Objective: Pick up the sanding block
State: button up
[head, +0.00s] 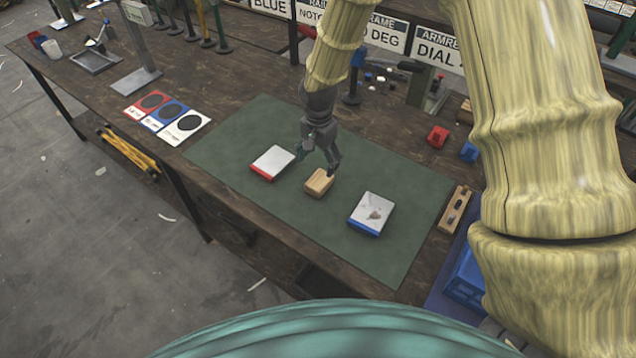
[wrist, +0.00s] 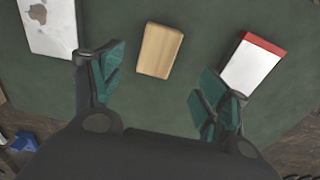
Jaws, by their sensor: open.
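The sanding block, a small light-wood block (head: 319,183), lies on the green mat (head: 240,137) between two flat pads. In the wrist view the wooden block (wrist: 160,50) lies ahead of the fingers, near the top middle. My gripper (head: 322,165) is open and empty, above and just behind the block in the head view. In the wrist view its teal-padded fingers (wrist: 157,92) are spread wide, with the block beyond the gap between them. I see no contact with the block.
A white-topped red pad (head: 272,163) lies left of the block and a white-topped blue pad (head: 371,213) lies right. A wooden holder (head: 454,210) sits at the mat's right edge. The mat's front is clear.

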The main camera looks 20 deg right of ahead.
aim_at(319, 180)
notch_tip(319, 180, down, 3)
jog(key=shift+d+p, duration=0.15)
jog(key=shift+p, duration=0.2)
jog(key=shift+s+f+p, duration=0.2)
jog(key=shift+f+p, duration=1)
jog(key=shift+f, duration=1.85)
jog(key=shift+c, duration=0.4)
jog(key=c, duration=1.1)
jog(key=shift+r, duration=0.1)
